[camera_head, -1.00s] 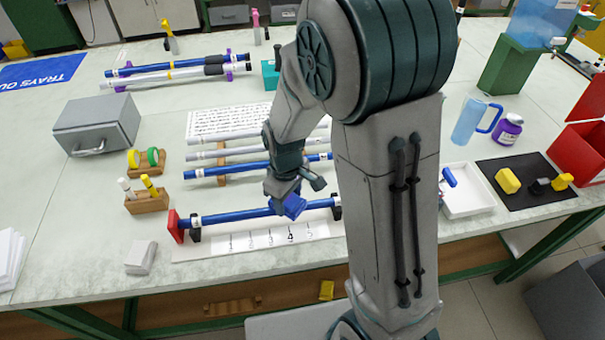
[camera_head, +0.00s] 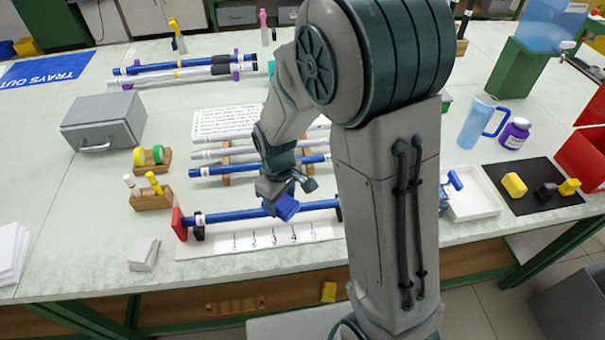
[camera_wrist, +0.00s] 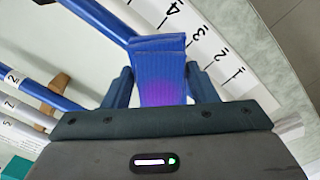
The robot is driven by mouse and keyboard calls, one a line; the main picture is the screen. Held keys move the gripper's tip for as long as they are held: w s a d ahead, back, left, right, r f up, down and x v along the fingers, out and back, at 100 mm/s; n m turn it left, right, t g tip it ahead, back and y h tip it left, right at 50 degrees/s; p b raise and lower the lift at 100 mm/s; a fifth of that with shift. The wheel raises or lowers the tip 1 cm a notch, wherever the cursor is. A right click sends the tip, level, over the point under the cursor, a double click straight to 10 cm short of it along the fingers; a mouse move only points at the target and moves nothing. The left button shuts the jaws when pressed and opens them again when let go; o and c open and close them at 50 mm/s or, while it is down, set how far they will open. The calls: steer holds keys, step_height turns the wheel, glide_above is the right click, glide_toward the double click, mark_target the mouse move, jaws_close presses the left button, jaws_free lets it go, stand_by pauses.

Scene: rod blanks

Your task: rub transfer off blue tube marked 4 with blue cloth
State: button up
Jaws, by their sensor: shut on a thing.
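My gripper (camera_head: 279,197) is shut on the blue cloth (camera_head: 286,208), a folded pad that fills the space between the fingers in the wrist view (camera_wrist: 158,70). The cloth is at a blue tube (camera_head: 235,215), which lies level across the front holder between a red end stop (camera_head: 179,224) and a black support. The tube also shows beyond the cloth in the wrist view (camera_wrist: 108,18). Its pale label is too small to read. The cloth hides the tube's surface under it, so I cannot see the transfer. Contact looks likely but is not clear.
A white strip (camera_head: 265,241) numbered 1 to 5 lies in front of the tube. Behind it, a rack holds a blue tube (camera_head: 225,170) and pale tubes. A grey box (camera_head: 104,122) and small wooden stands are left. A white tray (camera_head: 475,205) is right.

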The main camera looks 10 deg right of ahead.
steer(key=shift+a, duration=0.45)
steer(key=shift+a+r+p, duration=0.2)
steer(key=shift+r+p, duration=0.45)
steer(key=shift+r, duration=0.6)
steer(key=shift+d+r+p, duration=0.15)
steer(key=shift+r+p, duration=0.35)
steer(key=shift+r, duration=0.2)
steer(key=shift+r+p, duration=1.55)
steer(key=shift+r, duration=0.6)
steer(key=shift+f, duration=0.1)
